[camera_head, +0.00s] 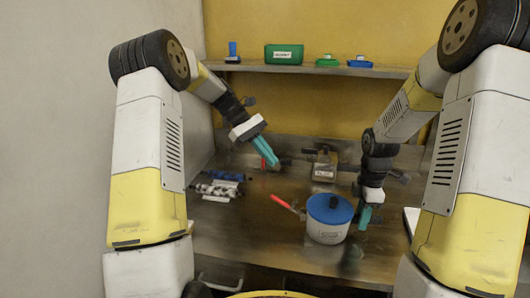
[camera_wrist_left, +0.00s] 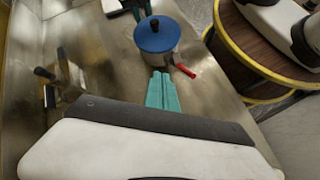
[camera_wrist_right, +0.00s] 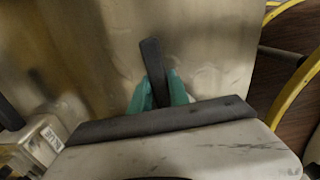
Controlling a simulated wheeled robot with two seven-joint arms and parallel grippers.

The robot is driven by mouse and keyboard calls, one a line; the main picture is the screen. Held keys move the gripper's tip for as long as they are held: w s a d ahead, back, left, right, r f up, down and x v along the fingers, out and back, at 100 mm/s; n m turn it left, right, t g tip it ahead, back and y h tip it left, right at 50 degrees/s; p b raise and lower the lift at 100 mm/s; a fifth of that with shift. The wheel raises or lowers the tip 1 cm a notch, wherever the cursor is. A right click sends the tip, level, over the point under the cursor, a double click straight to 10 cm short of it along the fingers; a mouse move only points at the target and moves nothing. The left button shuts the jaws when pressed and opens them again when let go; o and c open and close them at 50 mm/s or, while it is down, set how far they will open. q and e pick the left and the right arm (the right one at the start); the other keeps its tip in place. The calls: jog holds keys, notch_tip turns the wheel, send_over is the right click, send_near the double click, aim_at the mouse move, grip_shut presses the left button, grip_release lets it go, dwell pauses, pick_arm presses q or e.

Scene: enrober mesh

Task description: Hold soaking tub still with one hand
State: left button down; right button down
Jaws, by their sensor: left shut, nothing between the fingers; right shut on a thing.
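A white tub with a blue lid and a dark knob (camera_head: 328,228) stands on the metal table, with a red handle (camera_head: 284,202) sticking out to its left. It also shows in the left wrist view (camera_wrist_left: 158,58). My left gripper (camera_head: 270,158) is shut and empty, above the table and behind and left of the tub, apart from it. My right gripper (camera_head: 365,214) is right of the tub and shut on a dark bar (camera_wrist_right: 152,62). What the bar belongs to is unclear.
A labelled box with a dark handle (camera_head: 324,170) stands behind the tub. A back shelf (camera_head: 310,69) holds a green bin (camera_head: 284,54) and small items. The table front left of the tub is clear.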

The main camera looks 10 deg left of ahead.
pick_arm(q)
jog(key=shift+v, duration=1.15)
jog(key=s+d+r+m+t+y, duration=0.2)
jog(key=d+m+y, duration=0.7)
jog(key=d+y, duration=0.5)
jog(key=s+a+f+y, duration=0.1)
jog(key=s+a+f, duration=0.4)
jog(key=f, duration=0.5)
jog(key=shift+a, duration=1.1)
jog(key=shift+f, duration=0.15)
